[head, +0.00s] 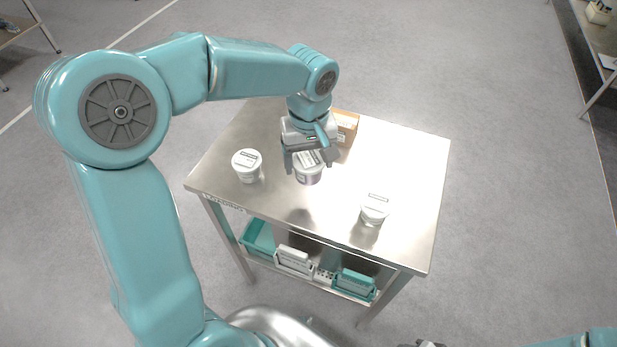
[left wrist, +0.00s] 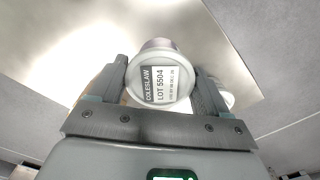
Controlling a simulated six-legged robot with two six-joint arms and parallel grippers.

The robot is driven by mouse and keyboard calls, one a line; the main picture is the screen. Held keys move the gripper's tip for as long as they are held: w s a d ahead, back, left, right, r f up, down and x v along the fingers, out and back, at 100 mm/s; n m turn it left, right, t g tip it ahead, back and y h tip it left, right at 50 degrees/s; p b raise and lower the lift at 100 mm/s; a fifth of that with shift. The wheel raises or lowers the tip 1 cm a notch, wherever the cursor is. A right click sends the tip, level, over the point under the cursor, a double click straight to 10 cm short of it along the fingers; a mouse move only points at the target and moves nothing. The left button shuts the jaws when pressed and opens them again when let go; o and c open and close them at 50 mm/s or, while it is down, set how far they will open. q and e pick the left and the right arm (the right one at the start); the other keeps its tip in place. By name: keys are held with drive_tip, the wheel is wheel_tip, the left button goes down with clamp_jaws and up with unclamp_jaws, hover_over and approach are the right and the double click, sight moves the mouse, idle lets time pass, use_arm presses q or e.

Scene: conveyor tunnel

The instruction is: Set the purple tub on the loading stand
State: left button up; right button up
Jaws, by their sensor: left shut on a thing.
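The purple tub (head: 309,177) has a white lid and a pale purple side. My left gripper (head: 311,161) is shut on it, one finger on each side, and holds it above the loading stand (head: 410,165); a soft shadow lies on the top below it. In the left wrist view the tub's lid (left wrist: 163,75) shows a label reading COLESLAW, LOT 5504, between the two fingers (left wrist: 160,90). The stand has a bare metal top and a LOADING label on its front edge. Only a small dark tip of my right gripper (head: 428,344) shows at the bottom edge.
A white-lidded tub (head: 246,166) stands on the left of the top and another (head: 374,210) at the front right. A cardboard box (head: 345,126) stands behind my left gripper. Teal and white bins (head: 294,260) sit on the lower shelf. The right side of the top is clear.

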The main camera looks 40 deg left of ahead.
sight(308, 159)
use_arm(q)
wheel_tip(308, 159, down, 7)
drive_tip(key=shift+r, duration=0.1)
idle(0.4)
drive_tip(key=shift+f+b, duration=0.3)
drive_tip(key=shift+b, duration=0.1)
drive_tip(key=o, duration=1.5)
drive_tip(key=shift+r, duration=0.1)
drive_tip(key=shift+c, duration=0.2)
wheel_tip(308, 159, up, 12)
drive_tip(key=shift+r+p, duration=0.25)
drive_tip(key=shift+p, duration=0.35)
drive_tip(key=shift+f, duration=0.1)
